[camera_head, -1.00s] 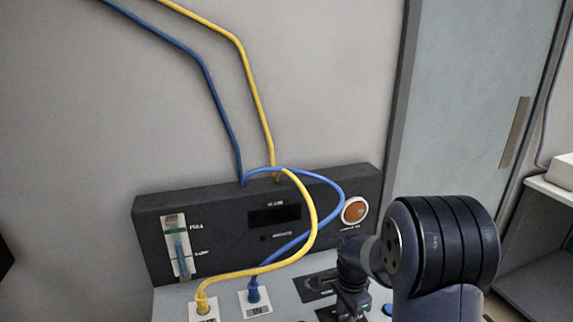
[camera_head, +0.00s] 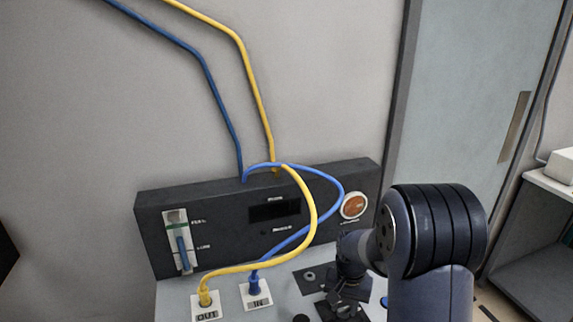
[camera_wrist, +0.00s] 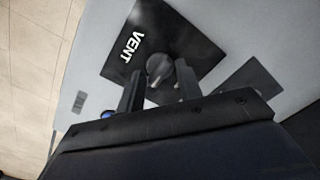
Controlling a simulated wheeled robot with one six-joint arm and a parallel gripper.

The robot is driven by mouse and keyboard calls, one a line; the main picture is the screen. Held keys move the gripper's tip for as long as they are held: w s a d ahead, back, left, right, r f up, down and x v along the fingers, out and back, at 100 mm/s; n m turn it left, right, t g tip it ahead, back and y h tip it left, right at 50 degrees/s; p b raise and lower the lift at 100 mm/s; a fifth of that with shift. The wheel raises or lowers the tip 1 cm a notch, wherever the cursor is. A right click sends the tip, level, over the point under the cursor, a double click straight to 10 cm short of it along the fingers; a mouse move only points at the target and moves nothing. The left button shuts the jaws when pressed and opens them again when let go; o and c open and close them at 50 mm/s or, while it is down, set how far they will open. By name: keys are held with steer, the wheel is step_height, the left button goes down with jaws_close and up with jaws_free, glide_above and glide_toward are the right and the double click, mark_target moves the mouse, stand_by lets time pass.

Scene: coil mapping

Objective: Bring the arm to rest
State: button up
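My gripper (camera_head: 345,298) is low over the panel's grey top, partly hidden by my own arm in the head view. In the wrist view my gripper (camera_wrist: 160,85) has its two fingers apart with a gap between them. A dark round knob (camera_wrist: 160,68) on a black plate marked VENT (camera_wrist: 185,35) shows in line with that gap. I cannot tell whether the fingers touch it. Nothing is visibly held.
A yellow cable (camera_head: 315,215) and a blue cable (camera_head: 338,190) arch in front of the black panel (camera_head: 225,225) to sockets marked OUT and IN. An orange round button (camera_head: 354,206) is on the panel's right. A grey door (camera_head: 470,90) stands behind right.

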steer(key=n+p, duration=0.1)
steer(key=n, duration=0.3)
steer(key=shift+r, duration=0.1)
steer(key=n+p, duration=0.1)
steer(key=n, duration=0.2)
steer(key=shift+p, duration=0.4)
steer(key=shift+r+n, duration=0.3)
steer(key=shift+r, duration=0.4)
